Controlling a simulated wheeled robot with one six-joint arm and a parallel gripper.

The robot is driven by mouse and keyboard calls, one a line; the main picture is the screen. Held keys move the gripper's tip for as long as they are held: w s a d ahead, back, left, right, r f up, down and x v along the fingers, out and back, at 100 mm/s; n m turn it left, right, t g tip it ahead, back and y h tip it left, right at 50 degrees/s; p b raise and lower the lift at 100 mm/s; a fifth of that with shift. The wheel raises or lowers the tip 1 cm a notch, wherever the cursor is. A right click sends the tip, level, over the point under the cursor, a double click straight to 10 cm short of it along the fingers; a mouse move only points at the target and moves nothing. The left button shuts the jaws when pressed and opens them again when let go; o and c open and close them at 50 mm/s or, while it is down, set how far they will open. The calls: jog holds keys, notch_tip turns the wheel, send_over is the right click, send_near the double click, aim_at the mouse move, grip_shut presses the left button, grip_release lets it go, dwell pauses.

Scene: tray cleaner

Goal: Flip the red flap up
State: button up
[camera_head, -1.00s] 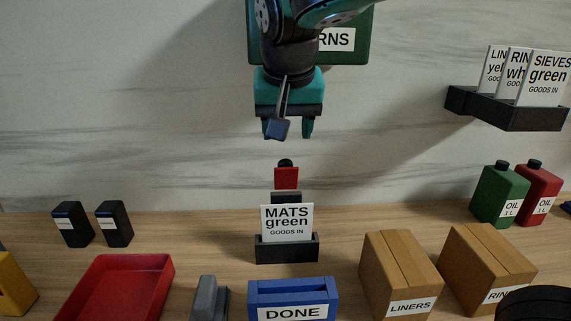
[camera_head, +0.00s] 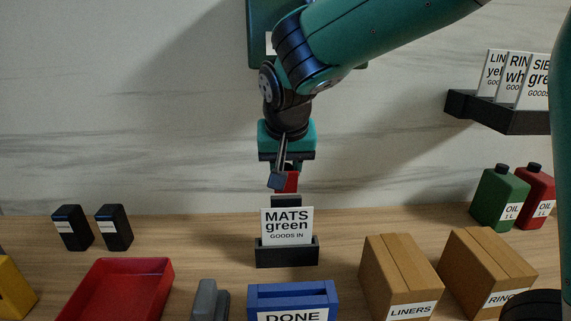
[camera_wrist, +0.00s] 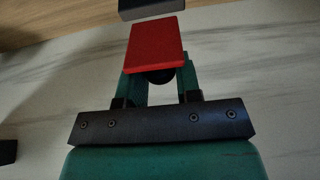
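The red flap (camera_head: 290,183) stands behind the card holder, above its dark bracket (camera_head: 286,200). In the head view my wrist parts hide some of it. In the wrist view the red flap (camera_wrist: 155,45) shows its flat face, with a round black knob (camera_wrist: 160,77) at its edge nearest my gripper. My gripper (camera_wrist: 161,72) points down at the flap and looks open, one finger on each side of the knob. The flap hides part of the fingertips, so contact is unclear. My gripper (camera_head: 286,171) also shows in the head view.
A black holder (camera_head: 287,254) with a "MATS green" card (camera_head: 287,226) stands in front. A blue DONE box (camera_head: 292,293), red tray (camera_head: 163,285), grey block (camera_head: 209,299) and cardboard boxes (camera_head: 398,272) stand nearer. Two black containers (camera_head: 114,228) stand left; bare wall is behind.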

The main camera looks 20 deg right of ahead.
jog(key=shift+c, duration=0.9)
jog(key=shift+w+d+r+p, duration=0.1)
jog(key=shift+w+r+p, duration=0.05)
jog(key=shift+p, duration=0.5)
jog(key=shift+w+g+p, duration=0.1)
jog(key=shift+g+p, duration=0.25)
jog(key=shift+g, duration=0.15)
jog(key=shift+w+f, duration=0.1)
jog(key=shift+f, duration=0.15)
jog(key=o, duration=0.9)
